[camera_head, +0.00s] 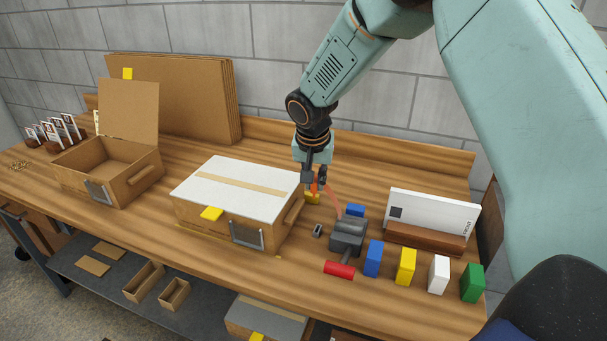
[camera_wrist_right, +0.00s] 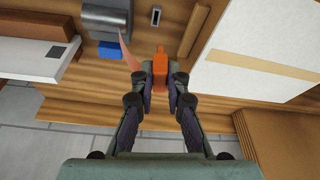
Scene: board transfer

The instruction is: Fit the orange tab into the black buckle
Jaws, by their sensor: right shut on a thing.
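My right gripper (camera_head: 315,181) is shut on the orange tab (camera_wrist_right: 160,68), which sticks out past the fingertips in the right wrist view. In the head view only a little orange (camera_head: 314,188) shows at the fingers. A reddish strap (camera_head: 334,198) runs from near the tab to the grey block-like device (camera_head: 347,236). The small black buckle (camera_head: 318,231) lies on the table between the white-topped box and that device. It also shows in the right wrist view (camera_wrist_right: 156,17), apart from the tab. My left gripper is not in view.
The white-topped box (camera_head: 235,180) stands left of the gripper. A blue block (camera_head: 355,210), a red cylinder (camera_head: 339,270) and several coloured blocks are around the device. A white panel (camera_head: 432,215) stands at right.

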